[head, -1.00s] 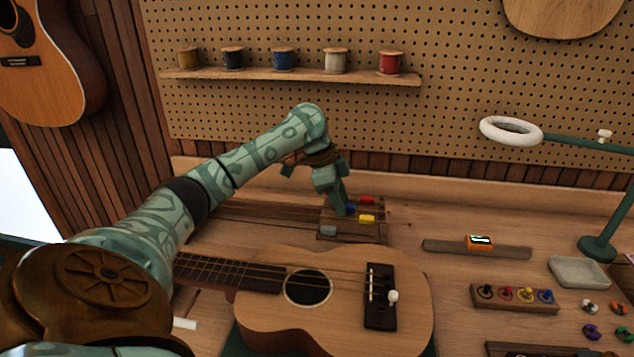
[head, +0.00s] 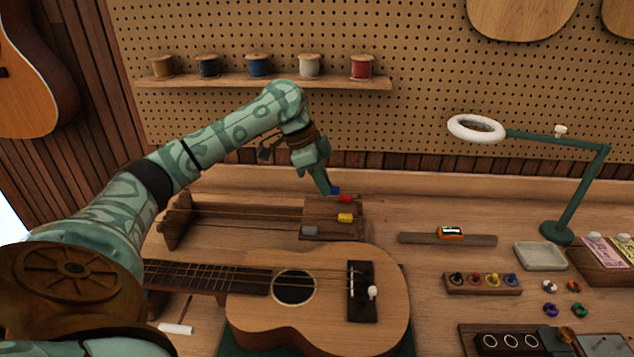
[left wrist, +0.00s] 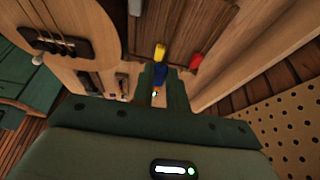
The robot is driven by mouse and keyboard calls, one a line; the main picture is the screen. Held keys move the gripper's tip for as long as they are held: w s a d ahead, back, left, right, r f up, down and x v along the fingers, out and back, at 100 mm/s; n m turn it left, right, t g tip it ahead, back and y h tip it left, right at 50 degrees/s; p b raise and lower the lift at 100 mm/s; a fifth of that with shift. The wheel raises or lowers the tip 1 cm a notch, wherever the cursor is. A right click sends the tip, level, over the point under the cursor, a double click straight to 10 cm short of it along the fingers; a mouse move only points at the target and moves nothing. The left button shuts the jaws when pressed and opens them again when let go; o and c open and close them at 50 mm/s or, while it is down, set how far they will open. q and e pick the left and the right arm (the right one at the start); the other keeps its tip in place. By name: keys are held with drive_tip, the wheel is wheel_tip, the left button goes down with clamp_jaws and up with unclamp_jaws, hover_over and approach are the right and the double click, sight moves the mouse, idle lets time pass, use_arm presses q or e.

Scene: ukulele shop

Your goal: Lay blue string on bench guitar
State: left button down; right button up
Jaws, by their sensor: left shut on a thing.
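My left gripper (head: 331,188) is shut on the blue string's blue end tab (head: 336,190), by the back edge of the wooden string rack (head: 324,232). In the left wrist view the blue tab (left wrist: 160,73) sits between the fingers (left wrist: 161,84). Red (head: 345,199), yellow (head: 345,217) and grey (head: 310,231) tabs remain on the rack. The rest of the blue string is too thin to make out. The bench guitar (head: 330,318) lies face up in front of the rack, with a dark bridge (head: 362,300) and a white peg. My right gripper is not in view.
A tuner on a wooden strip (head: 448,239), a peg block (head: 482,284) and a pale dish (head: 540,256) lie to the right. A lamp (head: 556,233) stands behind them. The spool shelf (head: 265,82) hangs on the pegboard above.

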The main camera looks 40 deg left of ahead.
use_arm(q)
drive_tip(key=s+d+r+p, duration=0.6)
drive_tip(key=d+r+p, duration=0.2)
drive_tip(key=r+p, duration=0.2)
drive_tip(key=shift+p, duration=0.5)
idle(0.3)
drive_tip(key=shift+d, duration=0.1)
